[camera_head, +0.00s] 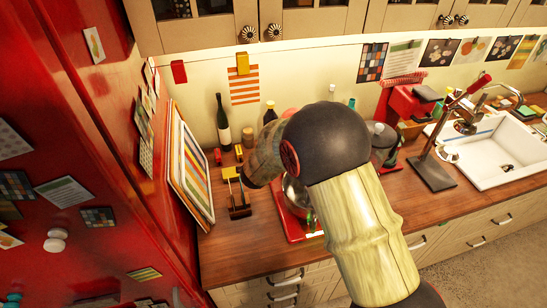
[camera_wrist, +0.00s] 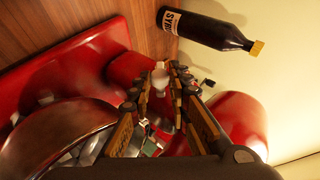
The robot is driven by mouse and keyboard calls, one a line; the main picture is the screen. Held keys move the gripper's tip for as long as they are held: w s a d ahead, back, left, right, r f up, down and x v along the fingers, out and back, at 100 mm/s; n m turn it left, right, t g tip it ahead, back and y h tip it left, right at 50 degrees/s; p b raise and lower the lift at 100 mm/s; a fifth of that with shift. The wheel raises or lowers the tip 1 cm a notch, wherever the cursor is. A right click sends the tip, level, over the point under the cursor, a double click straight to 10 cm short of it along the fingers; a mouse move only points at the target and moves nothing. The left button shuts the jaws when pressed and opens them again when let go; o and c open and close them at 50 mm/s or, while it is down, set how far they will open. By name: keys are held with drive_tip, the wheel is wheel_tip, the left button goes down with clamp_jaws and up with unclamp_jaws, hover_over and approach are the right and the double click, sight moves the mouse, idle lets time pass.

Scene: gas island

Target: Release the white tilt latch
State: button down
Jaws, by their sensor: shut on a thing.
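The white tilt latch (camera_wrist: 160,80) is a small pale knob on the side of the red stand mixer (camera_wrist: 240,120), seen in the wrist view. My gripper (camera_wrist: 159,73) is around this latch, its two fingers closed in on either side. The fingers partly cover the latch, so its exact tilt is hard to tell. In the head view my arm hides most of the mixer; part of its red base (camera_head: 290,226) shows on the counter. The latch cannot be seen there.
A metal bowl (camera_wrist: 70,137) sits by the mixer. A dark syrup bottle (camera_wrist: 205,29) stands near the wall, close to my gripper. Trays (camera_head: 190,165) lean at the left beside a red cabinet (camera_head: 75,150). The wooden counter (camera_head: 235,255) is clear in front.

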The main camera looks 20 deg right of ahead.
idle(0.4)
drive_tip(key=c, duration=1.7)
unclamp_jaws()
drive_tip(key=shift+o, duration=0.2)
drive_tip(key=v, duration=1.2)
